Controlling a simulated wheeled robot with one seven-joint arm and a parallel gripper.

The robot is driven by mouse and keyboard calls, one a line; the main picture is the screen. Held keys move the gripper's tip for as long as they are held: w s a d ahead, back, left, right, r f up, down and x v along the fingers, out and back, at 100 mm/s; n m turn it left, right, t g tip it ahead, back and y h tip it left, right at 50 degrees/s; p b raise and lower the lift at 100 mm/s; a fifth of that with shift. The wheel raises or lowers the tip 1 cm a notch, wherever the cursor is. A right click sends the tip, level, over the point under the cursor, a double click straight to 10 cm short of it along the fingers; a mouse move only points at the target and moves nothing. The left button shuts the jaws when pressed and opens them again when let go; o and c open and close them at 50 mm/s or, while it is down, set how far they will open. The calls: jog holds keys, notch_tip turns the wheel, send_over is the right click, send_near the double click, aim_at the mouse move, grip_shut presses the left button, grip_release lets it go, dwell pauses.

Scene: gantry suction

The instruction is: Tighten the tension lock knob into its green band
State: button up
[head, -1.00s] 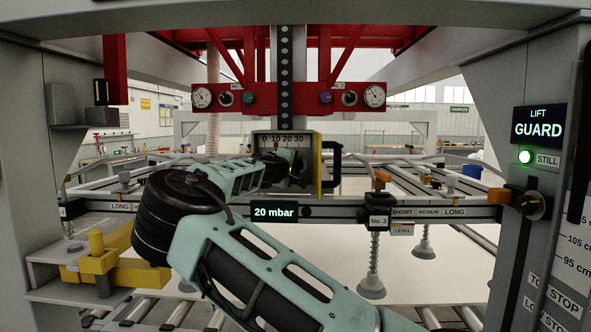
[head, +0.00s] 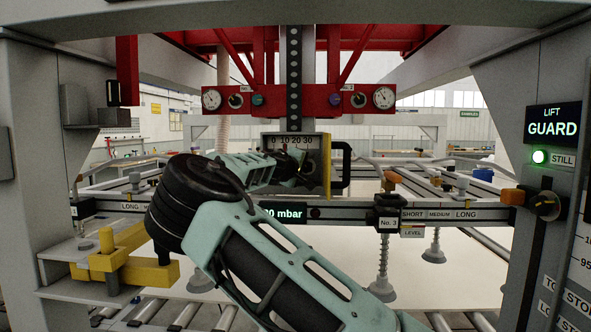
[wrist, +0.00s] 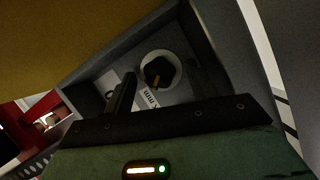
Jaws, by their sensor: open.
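A dark round knob (wrist: 158,72) with an orange pointer sits in a pale ring inside a grey recess in the wrist view. It looks like the tension lock knob, but its name label cannot be read and no green band can be made out. My gripper (head: 290,168) is at the box with the 0–30 scale (head: 292,140) in the head view, and the knob is hidden there. In the wrist view one dark finger stands left of the knob, apart from it. The gripper is open and holds nothing; the other finger is hard to tell from the dark recess wall.
A yellow plate (head: 327,165) and a black handle (head: 342,165) flank the box on the right. A grey crossbar (head: 345,214) with a mbar display runs below. A yellow bracket (head: 125,268) stands near my arm at left. Suction cups (head: 382,290) hang below the bar.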

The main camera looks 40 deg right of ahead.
jog(key=b+v, duration=0.4)
jog(key=v, duration=1.3)
jog(key=shift+f, duration=0.1)
